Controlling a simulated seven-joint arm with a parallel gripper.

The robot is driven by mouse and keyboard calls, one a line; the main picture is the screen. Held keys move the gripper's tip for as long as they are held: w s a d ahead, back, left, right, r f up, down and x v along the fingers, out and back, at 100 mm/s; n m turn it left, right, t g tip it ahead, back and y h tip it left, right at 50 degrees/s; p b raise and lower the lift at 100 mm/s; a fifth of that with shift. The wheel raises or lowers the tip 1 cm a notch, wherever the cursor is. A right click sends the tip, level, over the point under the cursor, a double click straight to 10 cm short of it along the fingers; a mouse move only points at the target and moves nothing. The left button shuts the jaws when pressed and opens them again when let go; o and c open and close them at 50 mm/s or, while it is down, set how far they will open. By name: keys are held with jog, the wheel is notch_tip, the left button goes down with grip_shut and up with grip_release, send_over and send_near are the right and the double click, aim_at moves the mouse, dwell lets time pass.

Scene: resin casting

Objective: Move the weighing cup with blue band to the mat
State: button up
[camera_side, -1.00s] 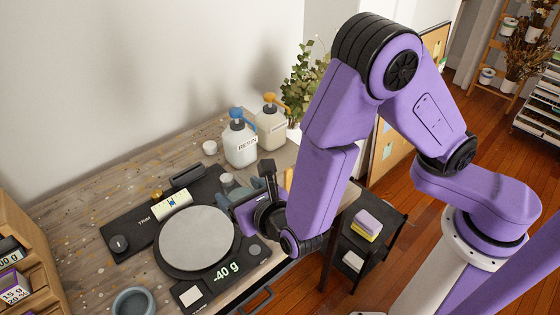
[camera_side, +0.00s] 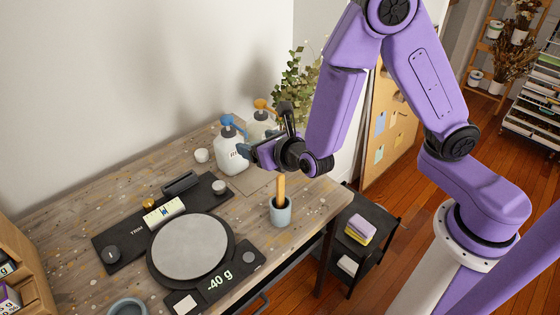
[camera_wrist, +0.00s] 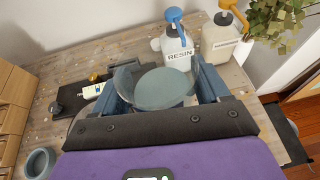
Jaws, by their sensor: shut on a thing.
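My gripper (camera_wrist: 166,84) is shut on a round grey-blue cup (camera_wrist: 163,90), seen from above between the two fingers in the wrist view. I cannot make out a blue band on it. In the side view my gripper (camera_side: 246,153) is raised above the back right of the workbench, in front of the resin bottle; the cup is hard to tell from the fingers there. A flat grey-brown square that looks like the mat (camera_side: 256,183) lies on the bench below my gripper, partly hidden.
The scale (camera_side: 192,246) reads -40 g and its round plate is empty. A resin bottle (camera_side: 231,158) and a second pump bottle (camera_side: 263,123) stand behind. A pot with a wooden stick (camera_side: 281,215) stands near the right edge. A small white cup (camera_side: 202,155) is further left.

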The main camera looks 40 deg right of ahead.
jog(key=s+d+f, duration=0.1)
jog(key=d+f, duration=0.1)
jog(key=d, duration=1.6)
jog(key=shift+f, duration=3.3)
jog(key=f+x, duration=0.1)
jog(key=x, duration=0.4)
jog(key=f+x, duration=0.1)
jog(key=x, duration=0.4)
jog(key=s+f+x, duration=0.1)
jog(key=x, duration=0.4)
jog(key=shift+w+a+f, duration=0.2)
jog(key=shift+a, duration=0.15)
jog(key=shift+w+f, duration=0.25)
jog(key=shift+f, duration=0.1)
jog(key=shift+w+f, duration=0.1)
jog(key=shift+f, duration=1.5)
jog(key=shift+f, duration=0.15)
